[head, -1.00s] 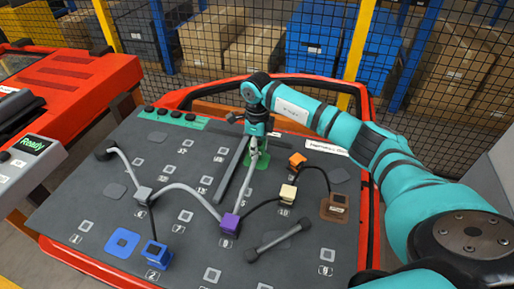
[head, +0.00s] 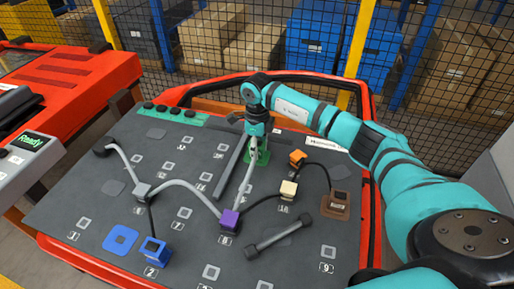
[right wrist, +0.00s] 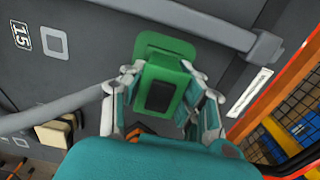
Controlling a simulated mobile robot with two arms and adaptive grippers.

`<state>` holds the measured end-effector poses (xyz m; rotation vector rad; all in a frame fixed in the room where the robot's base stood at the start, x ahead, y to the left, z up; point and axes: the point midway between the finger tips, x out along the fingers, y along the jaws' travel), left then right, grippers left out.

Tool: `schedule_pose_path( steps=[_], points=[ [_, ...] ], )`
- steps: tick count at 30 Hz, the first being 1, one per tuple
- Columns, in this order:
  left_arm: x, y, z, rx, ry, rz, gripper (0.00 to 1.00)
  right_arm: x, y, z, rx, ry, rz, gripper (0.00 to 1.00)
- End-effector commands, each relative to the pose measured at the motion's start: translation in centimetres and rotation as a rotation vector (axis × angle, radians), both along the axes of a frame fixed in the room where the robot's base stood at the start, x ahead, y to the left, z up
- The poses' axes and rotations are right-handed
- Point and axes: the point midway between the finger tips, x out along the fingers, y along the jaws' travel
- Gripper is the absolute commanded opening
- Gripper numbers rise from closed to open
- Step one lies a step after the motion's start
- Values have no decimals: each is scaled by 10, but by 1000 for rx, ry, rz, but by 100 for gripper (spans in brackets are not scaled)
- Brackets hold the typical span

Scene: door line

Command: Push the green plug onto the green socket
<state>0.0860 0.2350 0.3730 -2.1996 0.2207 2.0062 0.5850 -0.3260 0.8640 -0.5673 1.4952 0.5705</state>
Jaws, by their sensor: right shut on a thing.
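My right gripper (head: 257,142) points down over the back middle of the dark board. In the right wrist view its fingers are shut on the green plug (right wrist: 160,97), a green block with a dark square face. A green plate, the green socket (right wrist: 152,47), shows just beyond the plug in that view. In the head view a little green (head: 263,157) shows under the gripper, and a grey cable runs up to it from the purple block (head: 229,221). I cannot tell whether the plug is fully seated. My left gripper is out of view.
A blue block (head: 155,253) and a blue plate (head: 121,240) are at the front left. A dark bar (head: 279,239) lies in front. A screen (head: 32,143) reads "Ready".

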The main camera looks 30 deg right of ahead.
Motion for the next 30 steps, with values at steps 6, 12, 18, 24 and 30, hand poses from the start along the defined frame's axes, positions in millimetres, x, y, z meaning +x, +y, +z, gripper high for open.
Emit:
schedule_pose_path(
  steps=[6, 12, 18, 24, 30],
  points=[
    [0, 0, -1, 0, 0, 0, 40, 1, 0, 0, 0, -3, -1, 0],
    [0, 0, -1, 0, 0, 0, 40, 1, 0, 0, 0, -3, -1, 37],
    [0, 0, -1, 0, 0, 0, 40, 0, 0, 0, 0, -1, -1, 57],
    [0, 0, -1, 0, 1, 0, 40, 0, 0, 0, 0, -1, 0, 57],
    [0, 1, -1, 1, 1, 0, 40, 1, -1, 16, 0, -4, 1, 57]
  ],
)
